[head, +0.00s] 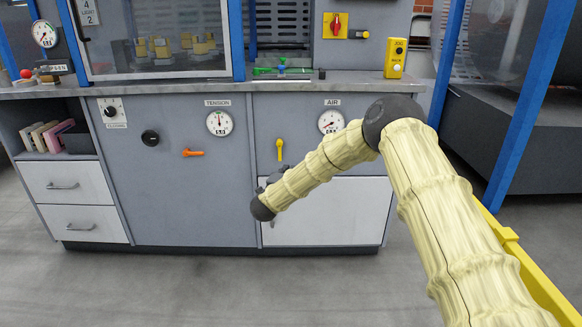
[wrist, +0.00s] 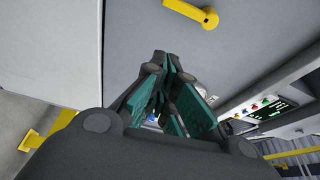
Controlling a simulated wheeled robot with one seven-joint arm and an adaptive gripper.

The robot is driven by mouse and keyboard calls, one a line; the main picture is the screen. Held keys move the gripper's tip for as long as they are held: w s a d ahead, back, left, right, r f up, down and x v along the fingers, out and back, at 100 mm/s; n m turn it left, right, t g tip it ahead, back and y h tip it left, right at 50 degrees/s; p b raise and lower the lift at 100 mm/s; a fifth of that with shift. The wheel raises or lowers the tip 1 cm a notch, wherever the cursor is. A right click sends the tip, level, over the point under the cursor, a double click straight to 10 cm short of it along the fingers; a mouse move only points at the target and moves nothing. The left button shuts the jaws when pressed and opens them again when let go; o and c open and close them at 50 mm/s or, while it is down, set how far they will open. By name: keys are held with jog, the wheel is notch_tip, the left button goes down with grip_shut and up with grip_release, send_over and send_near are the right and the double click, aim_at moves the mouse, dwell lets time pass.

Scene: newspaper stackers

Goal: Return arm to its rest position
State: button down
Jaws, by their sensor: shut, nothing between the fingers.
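My arm (head: 325,165) reaches from the lower right in the head view, bends at a dark elbow joint and slopes down left in front of the grey cabinet. Its dark wrist end (head: 262,208) is by the white lower panel. My gripper (wrist: 168,72) shows in the wrist view, with dark links and green finger pads. The fingers are shut and empty. In the head view my gripper is mostly hidden behind the forearm.
A yellow lever (head: 280,148) sticks out above the forearm and shows in the wrist view (wrist: 195,12). The cabinet (head: 185,190) also carries an orange lever (head: 193,153) and dials. A yellow rail (head: 530,265) runs at the right. Floor (head: 190,290) in front is clear.

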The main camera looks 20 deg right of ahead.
jog(key=shift+s, duration=0.1)
jog(key=s+a+f+n+g+y, duration=0.1)
jog(key=s+a+f+n+y, duration=0.25)
jog(key=s+f, duration=0.45)
jog(key=s+a+f+n+g+y, duration=0.1)
jog(key=s+a+f+n+y, duration=0.1)
jog(key=s+f+n, duration=0.5)
jog(key=s+a+f+n+g+y, duration=0.1)
jog(key=s+a+f+n+y, duration=0.3)
jog(key=f, duration=0.7)
jog(key=s+d+f+n+g, duration=0.15)
jog(key=s+f, duration=0.25)
jog(key=s, duration=0.7)
jog(key=s+f+n+g+y, duration=0.1)
jog(key=s+f+n+g, duration=0.2)
jog(key=s, duration=0.7)
jog(key=s+d+f+n+g, duration=0.1)
jog(key=s+f+g, duration=0.3)
jog(key=s, duration=0.7)
jog(key=s+d+r+n+g, duration=0.1)
jog(key=s+d+n+g, duration=0.1)
jog(key=s, duration=0.8)
jog(key=s+d+n+g, duration=0.2)
jog(key=s, duration=0.7)
notch_tip(320, 180, up, 32)
jog(key=p, duration=3.1)
jog(key=shift+a+p, duration=0.25)
jog(key=shift+p, duration=0.1)
jog(key=shift+t, duration=0.25)
